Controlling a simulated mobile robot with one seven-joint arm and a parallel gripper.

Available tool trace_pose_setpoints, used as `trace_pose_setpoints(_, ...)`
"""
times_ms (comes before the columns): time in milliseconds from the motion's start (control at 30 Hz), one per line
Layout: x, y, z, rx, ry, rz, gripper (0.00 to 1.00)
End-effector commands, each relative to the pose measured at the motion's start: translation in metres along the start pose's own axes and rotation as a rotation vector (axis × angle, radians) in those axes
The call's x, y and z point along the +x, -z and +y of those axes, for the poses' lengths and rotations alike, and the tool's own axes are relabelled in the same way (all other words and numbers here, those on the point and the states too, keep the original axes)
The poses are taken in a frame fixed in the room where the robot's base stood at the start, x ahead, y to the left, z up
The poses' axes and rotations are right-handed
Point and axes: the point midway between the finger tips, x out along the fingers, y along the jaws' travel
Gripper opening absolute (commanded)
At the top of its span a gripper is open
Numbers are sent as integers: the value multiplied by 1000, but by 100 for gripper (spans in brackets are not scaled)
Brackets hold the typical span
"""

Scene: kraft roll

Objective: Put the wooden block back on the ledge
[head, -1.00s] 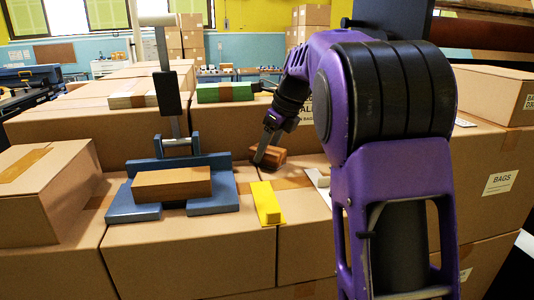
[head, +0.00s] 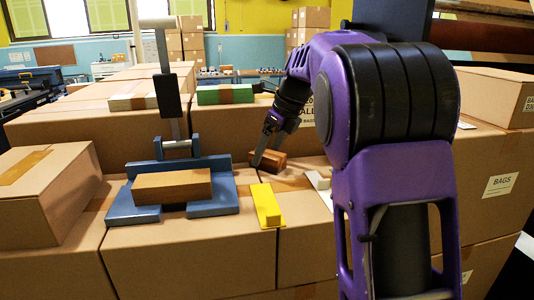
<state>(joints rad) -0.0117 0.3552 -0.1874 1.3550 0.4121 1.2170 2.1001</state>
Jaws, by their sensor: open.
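A small reddish-brown wooden block (head: 273,162) lies on top of the cardboard boxes, right of the blue fixture. My gripper (head: 262,157) points down at this block from above, with its fingers at the block's left part. The jaws are open; whether they touch the block I cannot tell. A larger, lighter brown block (head: 172,187) sits in the blue fixture (head: 215,207) at left. Which surface is the ledge is not clear from this view.
A yellow piece (head: 267,206) and a small white piece (head: 318,180) lie on the boxes near the block. A grey lever with a black grip (head: 169,92) rises behind the fixture. A taller carton (head: 45,195) stands at far left.

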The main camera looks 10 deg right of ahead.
Motion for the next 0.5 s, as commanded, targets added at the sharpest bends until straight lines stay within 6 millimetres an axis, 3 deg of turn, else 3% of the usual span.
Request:
trace_pose_setpoints(300, -70, -1, -1, 2, 4, -2, 89)
trace_pose_setpoints(500, -101, 0, -1, 1, 3, -2, 89)
